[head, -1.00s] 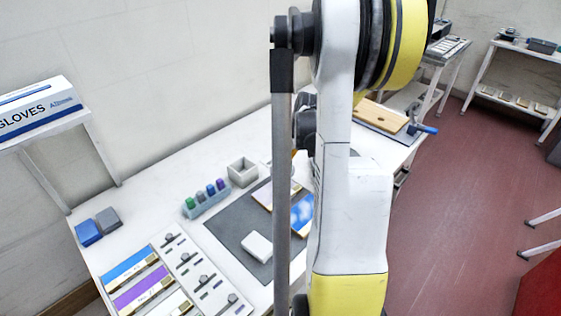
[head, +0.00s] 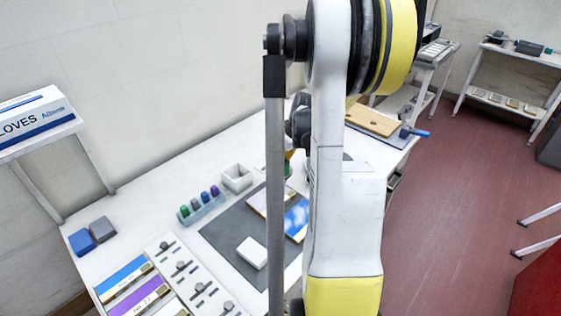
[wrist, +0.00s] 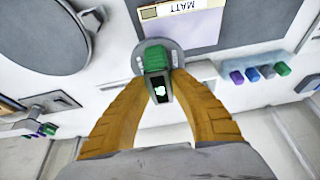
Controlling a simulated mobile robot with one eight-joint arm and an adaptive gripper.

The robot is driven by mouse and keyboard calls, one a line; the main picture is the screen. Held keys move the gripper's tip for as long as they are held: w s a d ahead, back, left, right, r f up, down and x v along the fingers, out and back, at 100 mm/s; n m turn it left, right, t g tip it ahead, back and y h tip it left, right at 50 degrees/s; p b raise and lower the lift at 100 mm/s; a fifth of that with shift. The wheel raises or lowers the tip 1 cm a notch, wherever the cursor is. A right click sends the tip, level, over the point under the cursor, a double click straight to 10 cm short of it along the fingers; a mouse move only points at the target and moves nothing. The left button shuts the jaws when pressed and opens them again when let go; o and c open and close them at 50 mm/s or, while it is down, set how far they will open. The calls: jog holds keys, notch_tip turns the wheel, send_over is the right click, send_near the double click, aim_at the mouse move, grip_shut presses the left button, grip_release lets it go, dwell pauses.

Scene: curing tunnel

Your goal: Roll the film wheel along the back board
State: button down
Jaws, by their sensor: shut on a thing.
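In the wrist view my gripper (wrist: 157,85) has its two tan fingers closed on a green block with a black face and a white mark, which seems to be the film wheel (wrist: 154,57). A round grey part surrounds its far end. It is close to the edge of the board marked MATT (wrist: 185,24); I cannot tell if they touch. In the head view this back board (head: 262,203) lies on the dark mat (head: 226,238), with a blue cloud-patterned board (head: 296,220) in front. My arm hides most of the gripper there.
A rack of coloured bottles (head: 203,206) and a white open box (head: 237,178) stand left of the mat. A white block (head: 252,252) lies on the mat. Blue and grey blocks (head: 82,241) sit at the far left. A wooden board (head: 372,119) lies at the right end.

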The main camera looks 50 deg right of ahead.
jog(key=shift+r+p, duration=1.8)
jog(key=shift+r, duration=1.15)
